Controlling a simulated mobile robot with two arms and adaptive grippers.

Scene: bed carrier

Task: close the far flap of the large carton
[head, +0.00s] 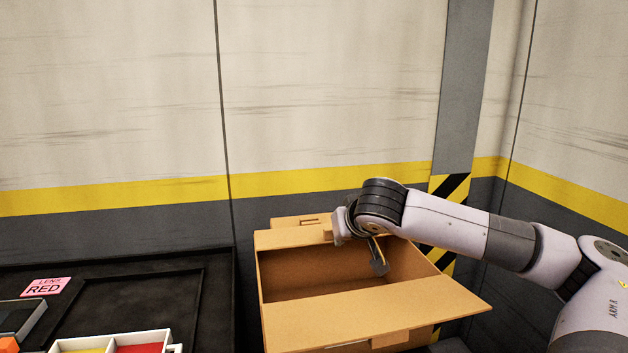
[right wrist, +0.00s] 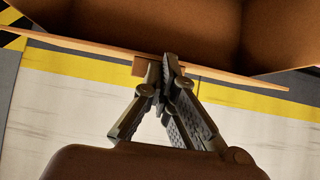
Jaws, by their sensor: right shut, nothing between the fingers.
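The large carton (head: 280,272) stands open in the middle of the head view. Its near flap (head: 400,307) is folded outward toward me. The far flap (head: 292,236) shows at the back edge, with a small slotted tab on top, partly hidden behind my right wrist. My right gripper (head: 378,262) points down at the far side of the carton's opening. In the right wrist view its fingers (right wrist: 168,66) are shut and empty, close to a cardboard edge (right wrist: 222,73); I cannot tell if they touch it. My left gripper is not in view.
A black bench (head: 60,268) on the left carries a pink "LENS RED" label (head: 45,287) and a white divided tray (head: 168,336). A wall with a yellow stripe (head: 130,191) stands behind the carton. A striped corner post (head: 450,190) is at the right.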

